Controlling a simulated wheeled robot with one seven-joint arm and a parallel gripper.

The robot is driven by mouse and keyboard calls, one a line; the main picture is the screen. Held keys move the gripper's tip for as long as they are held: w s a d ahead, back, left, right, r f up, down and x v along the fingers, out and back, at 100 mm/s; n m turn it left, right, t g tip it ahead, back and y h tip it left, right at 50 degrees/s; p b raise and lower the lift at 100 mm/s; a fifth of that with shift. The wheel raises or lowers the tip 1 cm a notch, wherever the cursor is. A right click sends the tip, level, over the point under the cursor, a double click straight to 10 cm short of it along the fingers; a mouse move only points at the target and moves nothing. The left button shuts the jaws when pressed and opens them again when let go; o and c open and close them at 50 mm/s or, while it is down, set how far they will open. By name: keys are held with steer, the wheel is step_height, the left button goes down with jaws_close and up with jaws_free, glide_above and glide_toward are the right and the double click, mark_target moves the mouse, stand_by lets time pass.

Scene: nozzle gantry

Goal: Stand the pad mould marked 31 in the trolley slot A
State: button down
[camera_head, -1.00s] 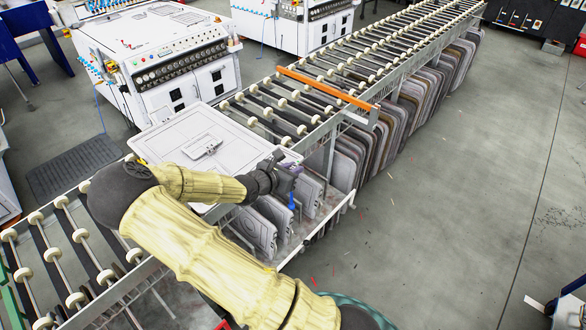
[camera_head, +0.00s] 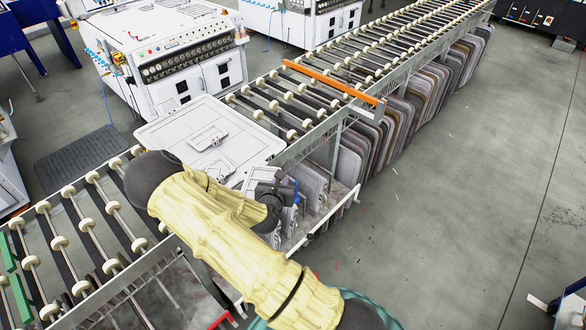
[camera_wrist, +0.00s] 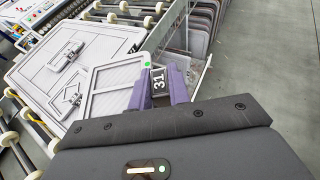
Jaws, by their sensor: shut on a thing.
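My gripper (camera_wrist: 160,88) has purple fingers, shut on the tag end of a pale grey pad mould (camera_wrist: 112,82). The tag between the fingers reads 31. The mould has a raised outline on its face and is held beside the roller table. In the head view my gripper (camera_head: 284,192) is at the table's near side, and part of the held mould (camera_head: 262,176) shows behind it. The trolley (camera_head: 336,216) is below, with a pale front rail and several grey moulds (camera_head: 312,184) standing in it. My arm hides part of it. I cannot read any slot letter.
A large white mould (camera_head: 180,130) lies flat on the roller table (camera_head: 105,205), close to the held mould. An orange bar (camera_head: 330,82) crosses the rollers farther back. Several moulds (camera_head: 440,85) stand beneath the table. The floor (camera_head: 450,190) to the right is clear.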

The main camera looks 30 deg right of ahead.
steer(key=s+a+f+n+t+y, duration=0.1)
steer(key=s+a+f+n+y, duration=0.3)
steer(key=a+f, duration=0.3)
steer(key=s+a+f+n+t+y, duration=0.2)
steer(key=s+a+f+n+y, duration=0.15)
steer(key=f, duration=0.45)
step_height(320, 180, down, 10)
steer(key=a+b, duration=0.1)
steer(key=b, duration=0.9)
steer(key=shift+f, duration=0.15)
steer(key=shift+y, duration=0.25)
steer(key=shift+w, duration=0.1)
